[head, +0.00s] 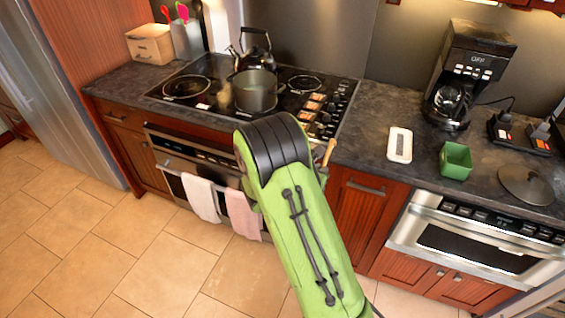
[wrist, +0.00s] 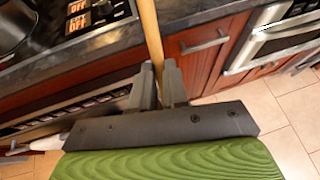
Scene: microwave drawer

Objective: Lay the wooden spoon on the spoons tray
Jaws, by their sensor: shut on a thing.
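My gripper (wrist: 160,82) is shut on the wooden spoon (wrist: 150,38), whose pale handle runs up between the fingers and out of the top of the wrist view. In the head view a short piece of the spoon (head: 329,152) shows beside my green arm, near the counter's front edge; my arm hides the gripper there. A small white oblong tray (head: 400,147), which looks like the spoons tray, lies on the dark counter to the right of the spoon, apart from it. The tray is not visible in the wrist view.
The stovetop (head: 200,92) holds a pot (head: 255,92) and a kettle (head: 256,56). Right of the tray are a green open box (head: 455,161), a coffee maker (head: 468,72) and a round dark lid (head: 526,185). Counter left of the tray is clear. Towels (head: 201,198) hang on the oven.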

